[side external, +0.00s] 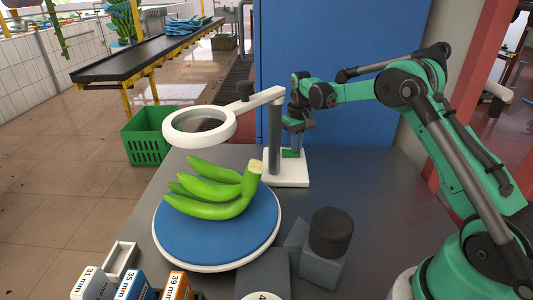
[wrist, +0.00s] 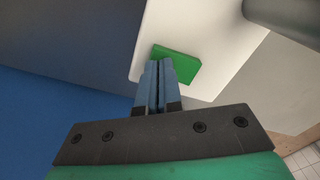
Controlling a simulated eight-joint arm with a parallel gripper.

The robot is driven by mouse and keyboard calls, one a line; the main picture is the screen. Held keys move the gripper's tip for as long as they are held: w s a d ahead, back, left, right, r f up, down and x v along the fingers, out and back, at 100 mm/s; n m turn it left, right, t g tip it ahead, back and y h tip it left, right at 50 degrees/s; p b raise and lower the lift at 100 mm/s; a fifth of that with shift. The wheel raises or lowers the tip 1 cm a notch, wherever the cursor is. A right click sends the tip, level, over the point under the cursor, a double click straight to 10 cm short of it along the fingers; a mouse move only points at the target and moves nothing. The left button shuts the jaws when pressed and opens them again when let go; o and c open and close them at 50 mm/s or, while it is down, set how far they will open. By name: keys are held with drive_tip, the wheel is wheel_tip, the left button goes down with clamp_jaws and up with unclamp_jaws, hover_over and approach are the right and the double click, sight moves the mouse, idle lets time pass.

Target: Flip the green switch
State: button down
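The green switch (side external: 290,153) is a small flat block on the white base (side external: 289,179) of the magnifier stand. In the wrist view the switch (wrist: 182,66) lies just beyond the fingertips, its near left part partly hidden by them. My gripper (side external: 295,150) points down over the switch at the back edge of the base. In the wrist view the two blue fingers of my gripper (wrist: 158,64) are together with only a thin dark line between them, and hold nothing. I cannot tell whether the tips touch the switch.
The stand's grey post (side external: 274,140) rises close beside my gripper, with a ring magnifier (side external: 199,127) on its arm. Green bananas (side external: 215,192) lie on a round blue plate (side external: 215,240). A dark knob (side external: 331,232) and numbered blocks stand in front. A blue panel (side external: 325,50) is behind.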

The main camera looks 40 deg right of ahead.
drive_tip(key=shift+r, duration=3.5)
drive_tip(key=s+a+r+n+t, duration=0.3)
drive_tip(key=s+a+t, duration=0.4)
drive_tip(key=s+a, duration=0.9)
drive_tip(key=shift+s+a+r, duration=0.25)
drive_tip(key=shift+r, duration=0.05)
